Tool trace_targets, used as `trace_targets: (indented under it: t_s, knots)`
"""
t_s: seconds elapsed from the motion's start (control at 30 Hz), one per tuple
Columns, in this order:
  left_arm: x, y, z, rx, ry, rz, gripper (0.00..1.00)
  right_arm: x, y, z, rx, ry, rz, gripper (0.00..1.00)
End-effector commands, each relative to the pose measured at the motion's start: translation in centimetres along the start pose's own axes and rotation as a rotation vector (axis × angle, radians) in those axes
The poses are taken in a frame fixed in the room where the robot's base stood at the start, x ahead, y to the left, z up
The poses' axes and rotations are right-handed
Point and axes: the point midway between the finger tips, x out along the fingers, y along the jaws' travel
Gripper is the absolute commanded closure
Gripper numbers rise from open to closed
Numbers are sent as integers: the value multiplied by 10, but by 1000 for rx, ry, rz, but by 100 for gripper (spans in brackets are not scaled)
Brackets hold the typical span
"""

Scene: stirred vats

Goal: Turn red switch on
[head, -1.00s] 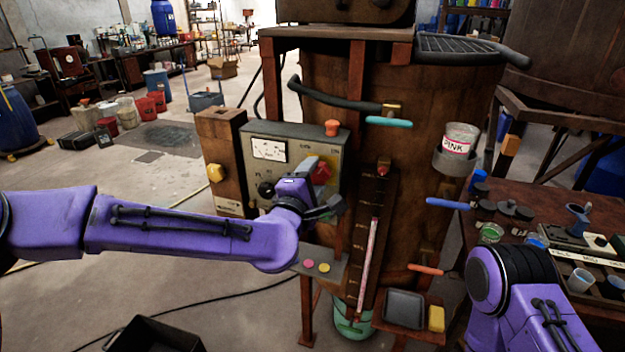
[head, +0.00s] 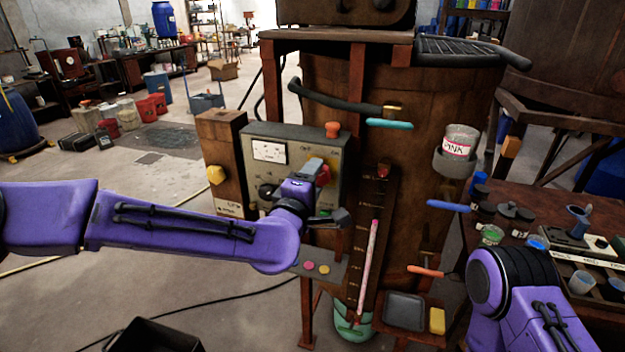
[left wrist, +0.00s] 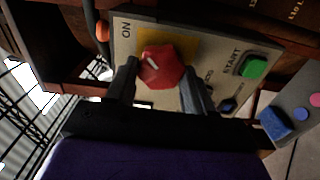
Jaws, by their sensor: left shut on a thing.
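The red switch (left wrist: 162,66) is a faceted red knob with a white mark, on a yellow plate of the control panel (left wrist: 128,50). The word ON is printed near it. My left gripper (left wrist: 158,85) has its two dark fingers on either side of the knob, shut on it. In the head view the left gripper (head: 318,180) is at the right part of the grey panel (head: 308,150), and only a bit of the red switch (head: 325,174) shows past it. My right arm shows at the lower right, but its gripper is out of view.
A green START button (left wrist: 253,67) is close to the switch on the panel. An orange knob (head: 332,129) stands on top of the panel. The brown vat (head: 440,100) with its coloured handles is to the right. A side table (head: 520,232) holds cups and jars.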

Motion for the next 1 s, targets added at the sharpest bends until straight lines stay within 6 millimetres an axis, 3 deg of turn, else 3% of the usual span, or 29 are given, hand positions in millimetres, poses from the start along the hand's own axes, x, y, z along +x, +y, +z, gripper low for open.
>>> trace_targets:
  t_s: [0.07,0.1,0.13,0.17,0.5,0.8,1.0]
  knots:
    - [0,0,0,3,-1,0,78,0,0,0,0,0,0,61]
    - [0,0,0,3,-1,-1,34,0,0,0,0,0,0,61]
    - [0,0,0,2,-1,-1,25,0,0,0,0,0,0,61]
    - [0,0,0,2,-1,-1,22,0,0,0,0,0,0,61]
    - [-7,-2,0,0,-1,0,22,4,0,2,0,0,0,61]
    - [-74,-3,0,0,-2,2,22,26,-2,11,0,0,0,61]
    - [-102,-1,0,2,-2,1,22,31,-3,13,0,0,0,61]
